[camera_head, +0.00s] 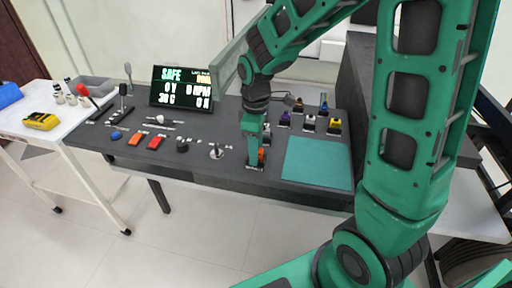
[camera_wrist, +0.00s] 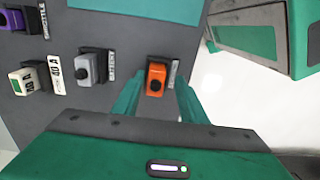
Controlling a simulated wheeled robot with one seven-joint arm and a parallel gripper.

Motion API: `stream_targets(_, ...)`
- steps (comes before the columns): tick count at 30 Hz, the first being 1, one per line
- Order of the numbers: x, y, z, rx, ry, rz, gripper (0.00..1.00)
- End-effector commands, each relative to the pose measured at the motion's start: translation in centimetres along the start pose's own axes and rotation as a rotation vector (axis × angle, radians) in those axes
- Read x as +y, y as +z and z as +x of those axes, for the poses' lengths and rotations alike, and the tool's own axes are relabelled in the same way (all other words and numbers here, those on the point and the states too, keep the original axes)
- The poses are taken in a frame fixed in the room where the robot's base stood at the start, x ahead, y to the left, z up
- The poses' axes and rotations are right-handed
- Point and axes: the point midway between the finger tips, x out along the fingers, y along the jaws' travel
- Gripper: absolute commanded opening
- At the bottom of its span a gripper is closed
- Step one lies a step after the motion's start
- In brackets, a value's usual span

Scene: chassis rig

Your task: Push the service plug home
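An orange plug-like block (camera_wrist: 156,78) sits in a dark holder on the grey bench in the wrist view, and I take it to be the service plug. It also shows as a small orange patch (camera_head: 261,155) beside my gripper in the head view. My gripper (camera_wrist: 157,98) has its two green fingers spread on either side of the orange block, with gaps visible between block and fingers. How far the block sits in its holder cannot be told. In the head view my gripper (camera_head: 254,155) points down at the bench's front edge, partly covering the block.
A grey plug (camera_wrist: 90,68), a white plug marked 40 A (camera_wrist: 32,78) and a purple one (camera_wrist: 12,22) stand nearby. A teal mat (camera_head: 318,162) lies right of my gripper. A display (camera_head: 181,88) reads SAFE. A white cart (camera_head: 55,128) stands left.

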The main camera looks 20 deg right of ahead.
Motion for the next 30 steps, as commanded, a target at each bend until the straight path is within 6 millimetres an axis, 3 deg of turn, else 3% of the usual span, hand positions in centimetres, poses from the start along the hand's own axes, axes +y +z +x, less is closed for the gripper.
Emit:
stream_targets(15, 0.4, 0.1, -10.1, 0.007, 0.014, 0.008, 0.38)
stream_targets(21, 0.4, 0.1, -11.7, 0.005, 0.013, 0.009, 0.38)
stream_targets(27, 0.4, 0.3, -12.0, 0.005, 0.013, 0.015, 0.38)
stream_targets(30, 0.5, 1.9, -12.2, 0.003, 0.017, 0.081, 0.38)
